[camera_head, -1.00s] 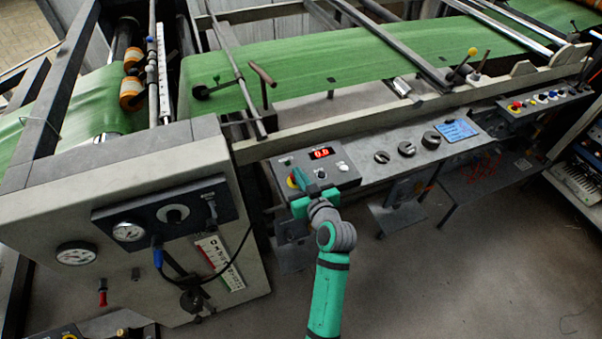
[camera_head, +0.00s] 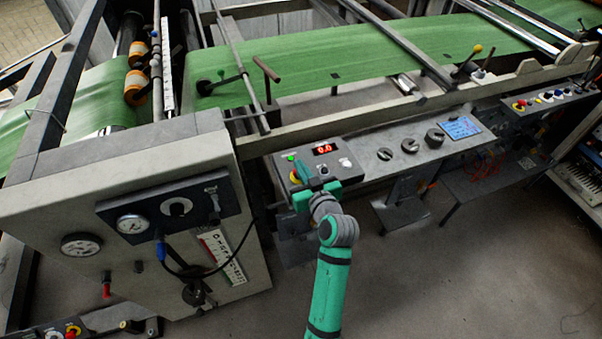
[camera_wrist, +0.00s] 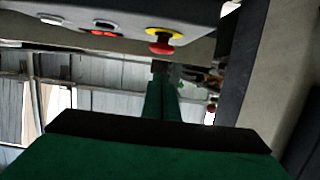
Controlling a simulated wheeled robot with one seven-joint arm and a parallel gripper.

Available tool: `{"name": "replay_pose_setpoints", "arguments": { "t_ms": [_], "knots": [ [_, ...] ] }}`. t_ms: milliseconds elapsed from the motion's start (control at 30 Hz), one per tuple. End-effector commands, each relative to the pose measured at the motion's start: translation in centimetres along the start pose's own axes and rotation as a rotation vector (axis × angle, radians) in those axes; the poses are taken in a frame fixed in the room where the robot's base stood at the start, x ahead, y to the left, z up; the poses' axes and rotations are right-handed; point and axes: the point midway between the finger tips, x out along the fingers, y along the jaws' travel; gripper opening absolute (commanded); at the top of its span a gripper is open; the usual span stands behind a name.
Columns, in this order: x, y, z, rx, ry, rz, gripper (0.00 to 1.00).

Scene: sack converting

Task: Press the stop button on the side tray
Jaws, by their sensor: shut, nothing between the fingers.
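The stop button is a red mushroom head on a yellow collar, in the wrist view (camera_wrist: 162,40) at the upper middle. In the head view only part of its yellow collar (camera_head: 294,177) shows; my fingers hide the red head. It sits at the left end of a dark control box (camera_head: 318,172) on the grey side tray (camera_head: 402,159). My gripper (camera_head: 304,173) is shut and empty, right at the button. In the wrist view the closed fingertips (camera_wrist: 161,68) are just below the red head; I cannot tell whether they touch it.
Several dark knobs (camera_head: 410,146) and a blue label (camera_head: 460,128) lie to the right. A gauge cabinet (camera_head: 140,285) stands close on the left. The floor (camera_head: 420,285) at front right is clear.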

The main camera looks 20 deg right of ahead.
Motion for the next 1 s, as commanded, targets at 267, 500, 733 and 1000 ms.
{"name": "replay_pose_setpoints", "arguments": {
  "t_ms": [267,500,733,1000],
  "knots": [
    [-5.6,-0.1,-0.9,-0.002,0.009,0.001,0.0],
    [-9.1,-0.1,-1.1,-0.002,0.012,0.0,0.0],
    [-10.2,-0.1,-1.2,-0.003,0.013,-0.001,0.0],
    [-10.3,-0.6,-0.2,0.007,0.005,0.006,0.0]
  ]
}}
